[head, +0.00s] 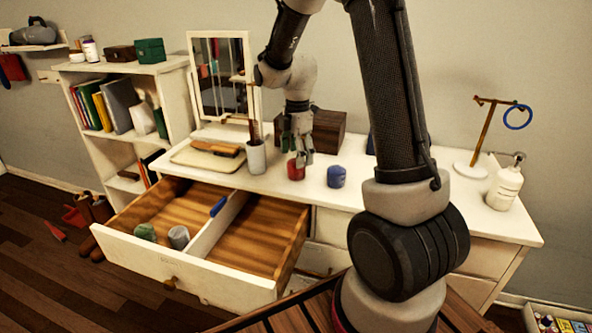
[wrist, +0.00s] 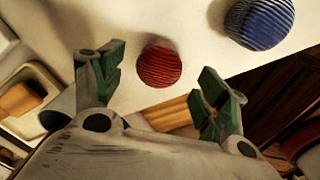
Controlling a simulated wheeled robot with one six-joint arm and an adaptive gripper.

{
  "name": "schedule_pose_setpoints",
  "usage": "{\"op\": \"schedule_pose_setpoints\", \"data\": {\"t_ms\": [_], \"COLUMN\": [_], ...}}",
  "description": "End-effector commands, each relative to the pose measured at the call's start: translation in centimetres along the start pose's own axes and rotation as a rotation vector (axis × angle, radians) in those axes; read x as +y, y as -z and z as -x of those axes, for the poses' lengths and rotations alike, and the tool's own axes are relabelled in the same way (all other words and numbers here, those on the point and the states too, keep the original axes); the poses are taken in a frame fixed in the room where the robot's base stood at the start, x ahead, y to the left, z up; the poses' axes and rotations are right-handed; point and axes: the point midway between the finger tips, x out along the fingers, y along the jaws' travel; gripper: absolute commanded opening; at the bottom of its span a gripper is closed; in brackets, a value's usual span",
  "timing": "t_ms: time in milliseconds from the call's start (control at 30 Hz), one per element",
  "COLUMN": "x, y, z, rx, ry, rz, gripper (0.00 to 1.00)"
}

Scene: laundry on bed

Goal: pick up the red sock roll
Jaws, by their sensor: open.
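The red sock roll (head: 296,169) stands on the white dresser top, just right of a light cup. In the wrist view the red sock roll (wrist: 159,66) lies ahead of my gripper, between the lines of the two fingers and nearer the left one. My gripper (head: 299,157) is above and close to it in the head view. In the wrist view my gripper (wrist: 158,90) is open and empty, its green-padded fingers wide apart. I cannot tell the exact gap between fingers and roll.
A blue sock roll (head: 337,176) stands close on the right, also in the wrist view (wrist: 259,22). A cup (head: 256,158) with brushes and a tray (head: 205,157) are left. The open drawer (head: 187,272) holds green and grey rolls. A brown box (head: 328,131) stands behind.

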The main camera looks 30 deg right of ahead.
Motion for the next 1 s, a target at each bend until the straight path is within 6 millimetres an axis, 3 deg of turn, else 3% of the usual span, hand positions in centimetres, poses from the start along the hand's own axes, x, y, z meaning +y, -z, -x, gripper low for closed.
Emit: {"op": "schedule_pose_setpoints", "data": {"t_ms": [300, 567, 833, 1000], "x": [0.1, 0.1, 0.1, 0.1], "y": [0.1, 0.1, 0.1, 0.1], "z": [-4.5, -4.8, -4.7, -4.7], "rx": [0.000, 0.000, 0.000, 0.000], "ry": [0.001, 0.000, 0.000, 0.000], "rz": [-0.001, -0.002, -0.002, -0.002], "gripper": [0.74, 0.74, 0.25, 0.24]}}
